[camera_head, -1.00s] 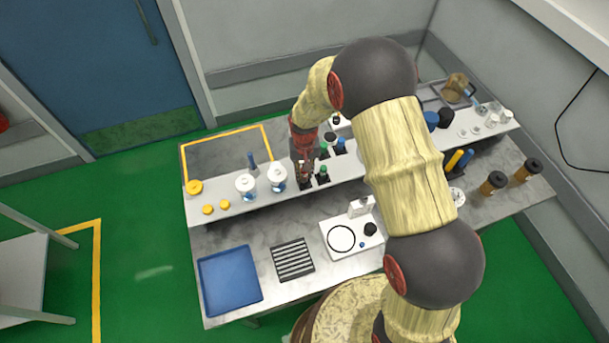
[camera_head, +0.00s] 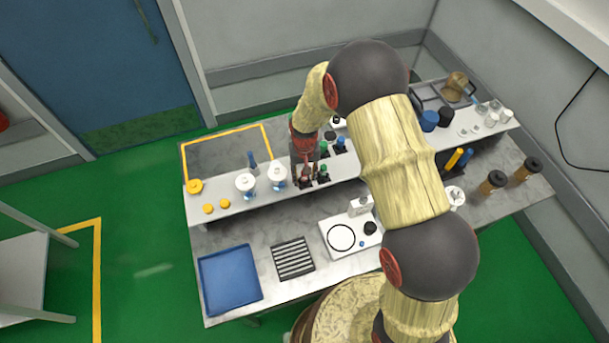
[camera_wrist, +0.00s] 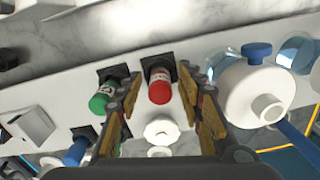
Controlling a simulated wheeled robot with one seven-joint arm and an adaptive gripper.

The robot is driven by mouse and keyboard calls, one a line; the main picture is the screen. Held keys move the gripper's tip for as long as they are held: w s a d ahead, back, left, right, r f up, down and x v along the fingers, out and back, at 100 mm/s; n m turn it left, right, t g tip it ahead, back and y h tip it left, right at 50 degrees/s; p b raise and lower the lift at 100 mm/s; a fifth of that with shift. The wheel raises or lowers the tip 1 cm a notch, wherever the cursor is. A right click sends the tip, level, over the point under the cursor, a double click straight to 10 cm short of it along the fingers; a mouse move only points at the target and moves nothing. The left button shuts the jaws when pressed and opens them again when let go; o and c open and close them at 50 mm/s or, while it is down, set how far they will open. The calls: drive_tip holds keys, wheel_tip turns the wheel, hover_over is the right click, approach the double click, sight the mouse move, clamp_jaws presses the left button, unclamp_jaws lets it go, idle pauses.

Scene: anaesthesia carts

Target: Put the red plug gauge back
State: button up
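The red plug gauge (camera_wrist: 160,88) stands in a black square holder (camera_wrist: 157,63) on the light shelf in the wrist view. My gripper (camera_wrist: 159,78) is open, with one finger on each side of the red gauge and a visible gap to it on both sides. In the head view my gripper (camera_head: 305,172) is low over the shelf, and its fingers hide most of the red gauge. A green plug gauge (camera_wrist: 103,98) stands in its own black holder just left of the left finger.
A blue gauge (camera_wrist: 76,151) stands further left in the wrist view. White-lidded jars (camera_head: 245,183) stand left of my gripper in the head view. A blue tray (camera_head: 230,280), a striped block (camera_head: 292,259) and a white device (camera_head: 335,222) lie on the lower worktop.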

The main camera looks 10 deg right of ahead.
drive_tip(key=shift+r, duration=0.1)
wheel_tip(320, 180, up, 21)
drive_tip(key=s+d+t+b, duration=0.1)
drive_tip(key=s+d, duration=0.1)
drive_tip(key=d, duration=0.1)
drive_tip(key=s+d+r+t, duration=0.2)
drive_tip(key=s+d+r, duration=0.2)
drive_tip(key=s+r, duration=0.55)
drive_tip(key=s+d+r+t, duration=0.1)
drive_tip(key=s+d+r, duration=0.1)
drive_tip(key=s+r, duration=0.2)
drive_tip(key=s+d+r+t, duration=0.1)
drive_tip(key=s+r, duration=0.3)
drive_tip(key=s, duration=0.7)
drive_tip(key=shift+d+r+t, duration=0.25)
drive_tip(key=shift+d+t, duration=0.05)
drive_tip(key=shift+d, duration=0.35)
drive_tip(key=shift+w, duration=0.1)
